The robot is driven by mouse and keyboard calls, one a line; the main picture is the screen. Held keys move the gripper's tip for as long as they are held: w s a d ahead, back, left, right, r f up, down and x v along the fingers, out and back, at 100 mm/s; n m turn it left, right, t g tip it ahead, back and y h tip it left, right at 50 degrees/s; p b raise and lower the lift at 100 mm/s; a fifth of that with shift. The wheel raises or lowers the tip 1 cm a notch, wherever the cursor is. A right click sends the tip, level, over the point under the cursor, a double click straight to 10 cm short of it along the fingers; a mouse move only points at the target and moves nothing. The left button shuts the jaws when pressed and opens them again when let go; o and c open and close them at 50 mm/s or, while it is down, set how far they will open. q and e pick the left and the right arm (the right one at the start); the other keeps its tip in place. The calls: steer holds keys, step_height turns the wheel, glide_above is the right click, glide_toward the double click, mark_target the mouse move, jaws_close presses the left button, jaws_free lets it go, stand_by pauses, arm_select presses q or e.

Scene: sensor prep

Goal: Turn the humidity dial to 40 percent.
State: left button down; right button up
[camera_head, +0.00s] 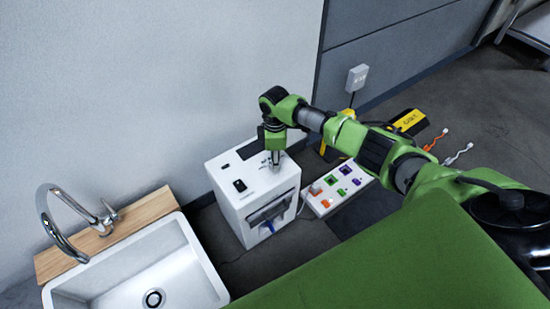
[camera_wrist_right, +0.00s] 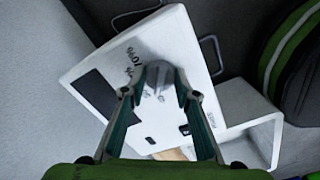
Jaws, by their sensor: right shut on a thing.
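Which mark the dial points to I cannot read. My right gripper (camera_head: 275,160) reaches down onto the top of the device. In the right wrist view my right gripper (camera_wrist_right: 161,86) has its two fingers on either side of the dial, shut on it. In the head view the dial is mostly hidden by the gripper. My left gripper is not in view.
A white sink (camera_head: 190,265) with a chrome faucet (camera_head: 62,243) stands left of the device. A white power strip (camera_head: 320,207) with coloured switches lies to its right. A yellow-and-black case (camera_head: 410,120) and cables are on the floor behind my arm. A wall rises behind.

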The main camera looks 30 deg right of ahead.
steer(key=shift+n+p, duration=0.4)
steer(key=shift+n, duration=0.5)
steer(key=o, duration=1.1)
step_height(320, 180, up, 12)
